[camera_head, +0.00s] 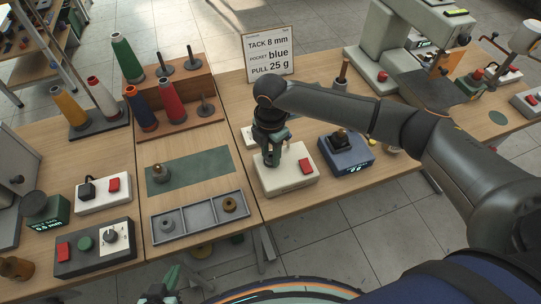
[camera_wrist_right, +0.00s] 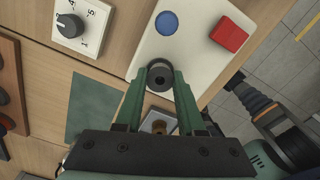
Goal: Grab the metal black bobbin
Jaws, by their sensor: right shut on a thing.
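The black bobbin (camera_wrist_right: 158,81) is a small dark round part with a lighter centre, between the fingertips of my right gripper (camera_wrist_right: 159,76) in the right wrist view. The right gripper is shut on it. In the head view the right gripper (camera_head: 272,157) points down at the cream box (camera_head: 290,181), at its back left part, and the bobbin is hard to make out there. I cannot tell whether the bobbin touches the box. My left gripper (camera_head: 163,288) is low at the bottom edge, partly cut off, and its jaws are unclear.
A grey divided tray (camera_head: 200,219) holds a grey bobbin (camera_head: 168,225) and a brass bobbin (camera_head: 230,205). A green mat (camera_head: 205,167) lies behind it. A blue device (camera_head: 346,154) stands right of the cream box. Thread spools (camera_head: 171,100) stand at the back left.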

